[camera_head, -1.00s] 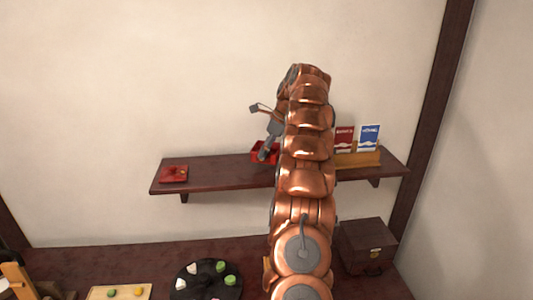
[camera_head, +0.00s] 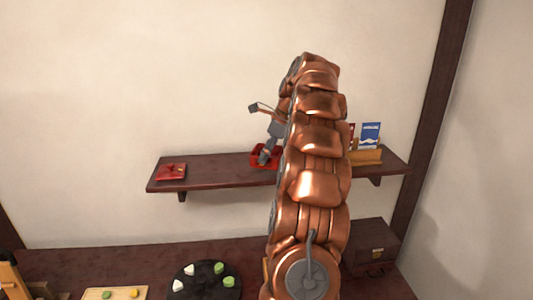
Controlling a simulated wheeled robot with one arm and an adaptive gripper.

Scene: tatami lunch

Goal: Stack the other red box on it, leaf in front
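One red box (camera_head: 171,172) sits flat at the left end of the dark wall shelf (camera_head: 212,171), with a small dark mark on its top. Another red box (camera_head: 257,161) is on the shelf near its middle, partly hidden by my gripper and my copper arm. My gripper (camera_head: 265,157) points down at this second box, with a fingertip at or over it. Whether its fingers hold the box, and where its leaf is, I cannot tell.
Cards in a wooden holder (camera_head: 367,157) stand on the shelf to the right. Below are a dark chest (camera_head: 370,248), a round black tray (camera_head: 203,292) with green and white pieces, and a light board (camera_head: 115,293). The shelf is clear between the two red boxes.

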